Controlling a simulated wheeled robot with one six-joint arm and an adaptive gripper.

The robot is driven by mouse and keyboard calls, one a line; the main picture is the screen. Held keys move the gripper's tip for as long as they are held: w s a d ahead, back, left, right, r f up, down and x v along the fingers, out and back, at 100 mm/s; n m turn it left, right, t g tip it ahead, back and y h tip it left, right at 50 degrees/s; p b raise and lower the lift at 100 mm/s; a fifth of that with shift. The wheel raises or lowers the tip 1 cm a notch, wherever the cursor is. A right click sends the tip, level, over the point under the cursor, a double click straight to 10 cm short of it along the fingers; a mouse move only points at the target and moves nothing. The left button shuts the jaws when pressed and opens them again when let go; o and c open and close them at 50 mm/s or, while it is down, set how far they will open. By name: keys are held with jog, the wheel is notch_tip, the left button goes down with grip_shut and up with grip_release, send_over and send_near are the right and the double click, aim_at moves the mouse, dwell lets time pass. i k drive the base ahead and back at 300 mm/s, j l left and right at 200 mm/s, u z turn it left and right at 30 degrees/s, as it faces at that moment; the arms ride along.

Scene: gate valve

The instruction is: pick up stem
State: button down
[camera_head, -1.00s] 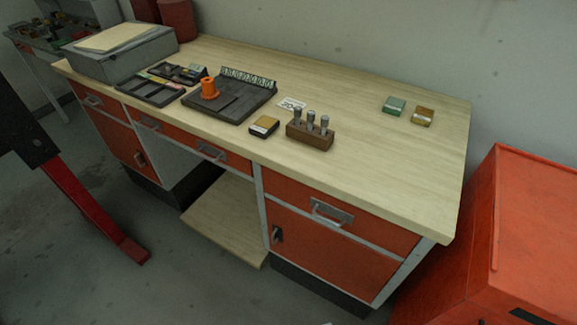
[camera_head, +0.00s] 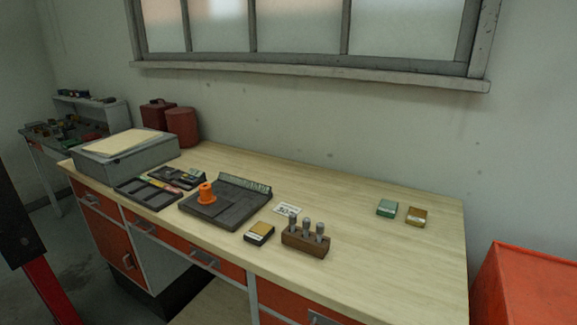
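Three grey metal stems (camera_head: 306,228) stand upright in a brown wooden block (camera_head: 304,245) near the front edge of the workbench, right of its middle. Which of them the task means I cannot tell. An orange part (camera_head: 205,194), perhaps the valve body, stands on a dark tray (camera_head: 226,207) to the left of the block. My gripper is not in view.
A black and yellow box (camera_head: 259,234) sits left of the block, with a white card (camera_head: 287,209) behind. Green (camera_head: 386,208) and yellow-brown (camera_head: 416,217) boxes lie at the right. A grey case (camera_head: 122,160) fills the left end. The workbench top (camera_head: 400,260) is clear at right.

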aim_at(292, 216)
jog(key=i+j, duration=0.8)
jog(key=j, duration=0.15)
